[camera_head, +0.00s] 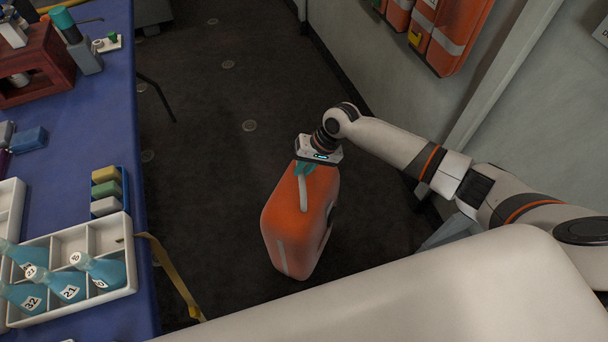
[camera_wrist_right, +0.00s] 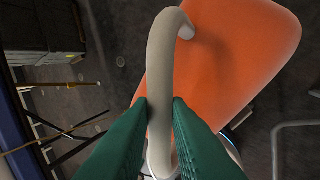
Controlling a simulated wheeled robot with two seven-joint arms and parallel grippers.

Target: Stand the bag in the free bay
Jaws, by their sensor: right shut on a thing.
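The orange bag (camera_head: 285,215) with a pale stripe hangs upright or stands below my right gripper (camera_head: 305,168), over the dark floor in the head view. Whether its bottom touches the floor I cannot tell. In the right wrist view, the green fingers of my right gripper (camera_wrist_right: 160,118) are shut on the pale curved handle (camera_wrist_right: 160,60), with the orange bag (camera_wrist_right: 230,45) behind it. My left gripper is out of view. I cannot make out a free bay in either view.
A blue table (camera_head: 108,155) with a white bottle tray (camera_head: 128,255), sponges and a red rack stands at the left. More orange bags (camera_head: 452,35) are on the wall at the upper right. A yellow strap (camera_head: 175,275) hangs off the table.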

